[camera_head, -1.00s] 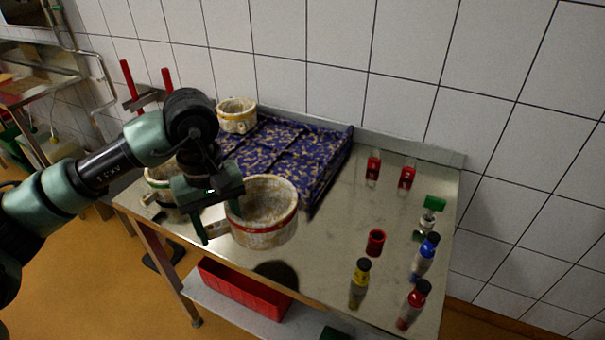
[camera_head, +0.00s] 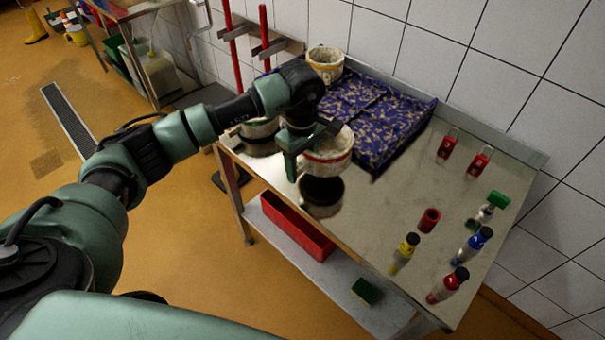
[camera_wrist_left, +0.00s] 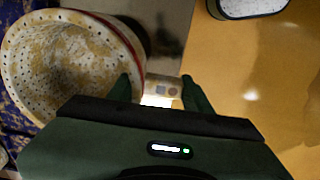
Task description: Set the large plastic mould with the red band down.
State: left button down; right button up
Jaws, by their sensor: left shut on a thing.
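The large plastic mould with the red band (camera_head: 334,147) is off-white, stained and upright at the table's front left part. My left gripper (camera_head: 307,146) is beside its left side. In the left wrist view the mould (camera_wrist_left: 70,62) shows its perforated, stained inside, with the red band along its outer wall. There the left gripper (camera_wrist_left: 160,92) is shut on a small pale tab with a label beside the mould's wall. A dark round shadow or reflection lies on the steel table (camera_head: 375,215) just below the mould; a small gap seems to show. My right gripper is not in view.
Another mould (camera_head: 262,128) stands behind my gripper to the left, and one (camera_head: 325,64) at the back. A blue patterned cloth (camera_head: 395,125) lies behind the held mould. The table's middle is clear.

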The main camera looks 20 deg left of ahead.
pick_arm(q)
notch_tip(320, 180, down, 4)
jog(key=shift+f+p, duration=0.25)
jog(key=shift+p, duration=0.3)
jog(key=shift+f, duration=0.35)
jog(key=shift+w, duration=0.1)
jog(key=shift+f, duration=0.1)
jog(key=shift+f, duration=0.1)
jog(key=c, duration=0.6)
grip_release()
jog(key=shift+c, duration=0.2)
